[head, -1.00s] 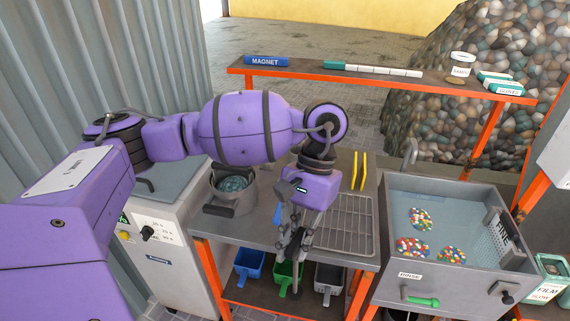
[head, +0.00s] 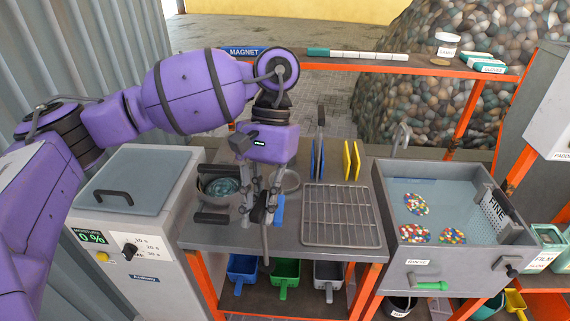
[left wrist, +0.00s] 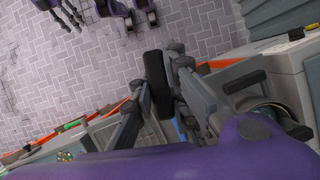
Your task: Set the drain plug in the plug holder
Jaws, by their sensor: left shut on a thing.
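My left gripper (head: 262,212) is above the front of the grey worktop, between the pot and the wire rack. It is shut on a dark handle-like thing, which fills the gap between the fingers in the left wrist view (left wrist: 157,84). In the head view a grey bar (head: 265,245) hangs below the fingers; its far part is hidden. I cannot tell a drain plug or its holder for certain. The rinse sink (head: 420,264) has a green handle (head: 430,286) and a black knob (head: 506,266) on its front. What seems my right gripper shows at the left wrist view's top edge (left wrist: 62,12).
A pot (head: 220,188) stands left of the gripper, and the wire rack (head: 342,216) lies right of it. Blue and yellow upright plates (head: 350,160) stand behind the rack. An orange-framed shelf (head: 390,65) crosses the back. Coloured scoops sit below the worktop.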

